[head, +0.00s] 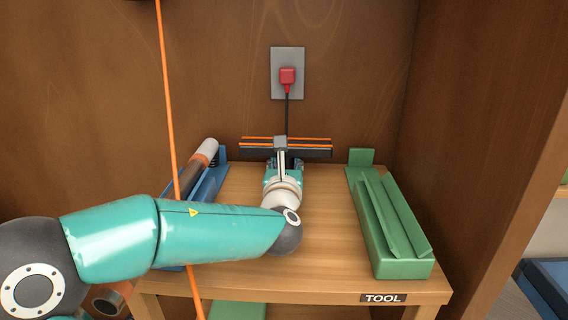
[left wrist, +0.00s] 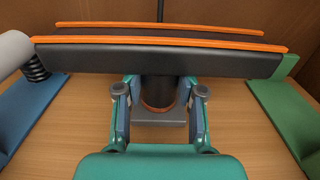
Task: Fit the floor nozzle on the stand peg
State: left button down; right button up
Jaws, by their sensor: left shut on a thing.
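The floor nozzle (head: 312,149) is a wide black bar with orange edge strips. It lies crosswise at the back of the wooden stand, and its bar also fills the upper part of the left wrist view (left wrist: 220,61). My left gripper (head: 283,166) is shut on the nozzle's dark round neck (left wrist: 158,90), with one finger on each side. Below the neck is a grey square plate (left wrist: 160,132) near the wood. No peg shows clearly, and I cannot tell whether the neck is seated on one. My right gripper is out of view.
A blue cradle (head: 215,178) holding a grey-and-orange tube (head: 204,152) stands left. An empty green cradle (head: 405,268) stands right. An orange cord (head: 168,95) hangs in front at left. A red plug (head: 287,75) sits in the wall outlet behind, its black cable hanging down.

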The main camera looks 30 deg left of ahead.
pick_arm(q)
jog(key=c, duration=0.6)
grip_release()
jog(key=shift+v, duration=4)
jog(key=shift+v, duration=1.15)
jog(key=shift+p+v, duration=0.55)
jog(key=shift+v, duration=3.3)
jog(key=shift+a, duration=0.1)
